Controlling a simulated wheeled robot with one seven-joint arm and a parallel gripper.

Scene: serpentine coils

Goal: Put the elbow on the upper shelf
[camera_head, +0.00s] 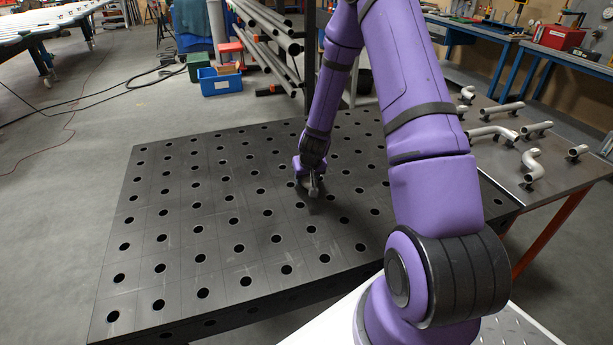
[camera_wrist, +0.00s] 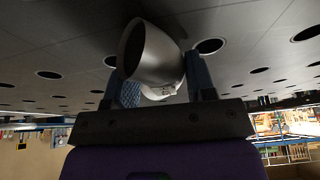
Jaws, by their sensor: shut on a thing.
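My gripper (camera_head: 311,180) is low over the middle of the dark perforated table (camera_head: 200,240) in the head view. In the wrist view its two blue-padded fingers (camera_wrist: 163,78) are shut on a grey metal elbow (camera_wrist: 148,52), a short curved pipe with an open round end facing the camera. In the head view the elbow (camera_head: 313,190) is tiny, and whether it touches the table is hard to tell. I cannot make out an upper shelf for certain in either view.
A side table (camera_head: 560,205) at the right holds several bent pipes (camera_head: 490,132). A rack of long pipes (camera_head: 262,35) stands behind the perforated table, with a blue crate (camera_head: 220,82) on the floor beside it. The perforated table's top is otherwise clear.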

